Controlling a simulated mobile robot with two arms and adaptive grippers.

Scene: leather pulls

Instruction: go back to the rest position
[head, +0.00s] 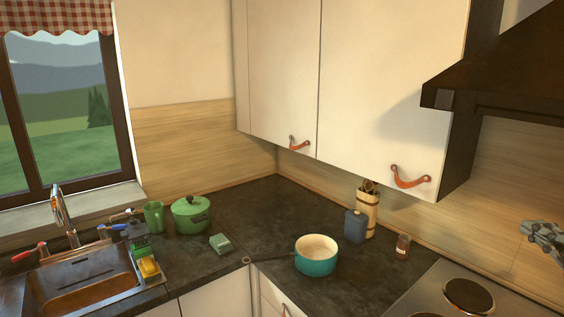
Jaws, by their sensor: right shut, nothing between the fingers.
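My right gripper (541,235) shows at the right edge of the head view, partly cut off by the frame. It is shut and empty, in front of the wood-look backsplash and above the hob. It is apart from the wall cabinets (389,78), which are closed. One orange leather pull (410,179) hangs on the right cabinet door and another leather pull (298,143) on the left door. My left gripper is not in view.
The dark worktop (250,215) holds a teal pan (317,262), a blue canister (355,227), a utensil holder (369,210), a spice jar (402,247), a green pot (191,214) and a green mug (154,217). The hob (440,290) is lower right, the range hood (510,75) above. The sink (80,285) is left.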

